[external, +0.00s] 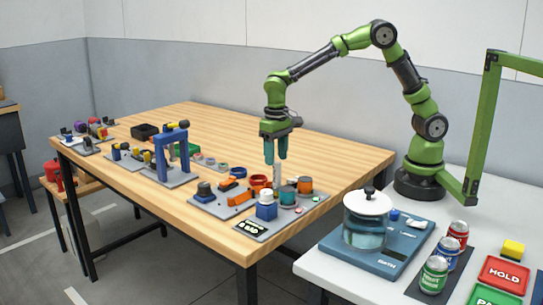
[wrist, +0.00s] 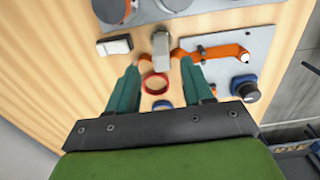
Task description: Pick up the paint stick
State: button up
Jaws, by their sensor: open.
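A pale grey upright piece, which looks like the paint stick (external: 277,176), stands among the small items at the table's near right corner. It also shows in the wrist view (wrist: 162,50), just beyond and between the fingertips. My gripper (external: 276,161) points down over it with its teal fingers apart. In the wrist view, my gripper (wrist: 161,63) is open with a finger on each side of the grey piece. I cannot tell whether either finger touches it. The foot of the piece is hard to make out.
A teal pot (external: 287,196), an orange pot (external: 305,186) and a blue block (external: 266,207) stand close by. A red ring (wrist: 155,84) and an orange part (wrist: 222,52) lie near the fingers. A blue frame (external: 172,150) stands left. The table's back is clear.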

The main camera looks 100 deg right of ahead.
aim_at(276, 172)
jog(key=shift+w+a+f, duration=0.1)
jog(key=shift+a+f, duration=0.05)
jog(key=shift+f, duration=2.85)
grip_shut()
